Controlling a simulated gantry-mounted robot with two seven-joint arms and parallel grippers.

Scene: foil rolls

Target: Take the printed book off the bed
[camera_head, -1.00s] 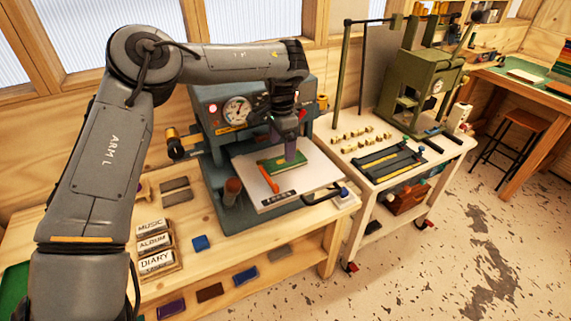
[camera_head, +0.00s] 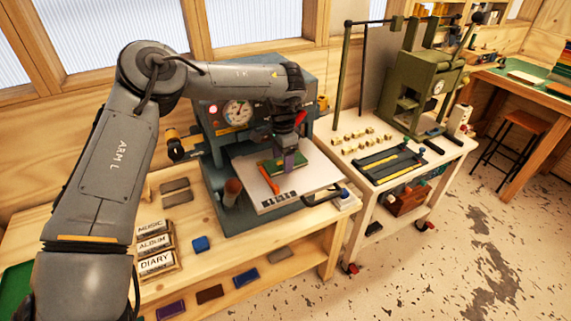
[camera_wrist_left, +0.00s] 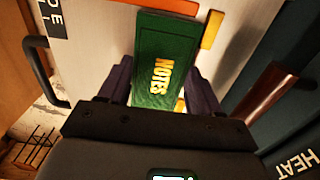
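The printed book is green with gold "NOTES" lettering (camera_wrist_left: 165,73) and lies on the white bed (camera_head: 322,172) of the foil press. In the head view the green book (camera_head: 270,164) is partly hidden behind my left gripper (camera_head: 290,158). The gripper points down at the book. In the left wrist view its two dark fingers stand apart, one on each side of the book, with a small pale gap showing near the right finger. Whether the other finger touches the book I cannot tell. My right gripper is not in view.
The blue-grey press body with a gauge (camera_head: 238,112) stands behind the bed. An orange bar (camera_head: 269,180) lies beside the book. A black handle (camera_head: 322,195) is at the bed's front right. Labelled blocks (camera_head: 156,263) and small coloured pieces lie on the wooden bench.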

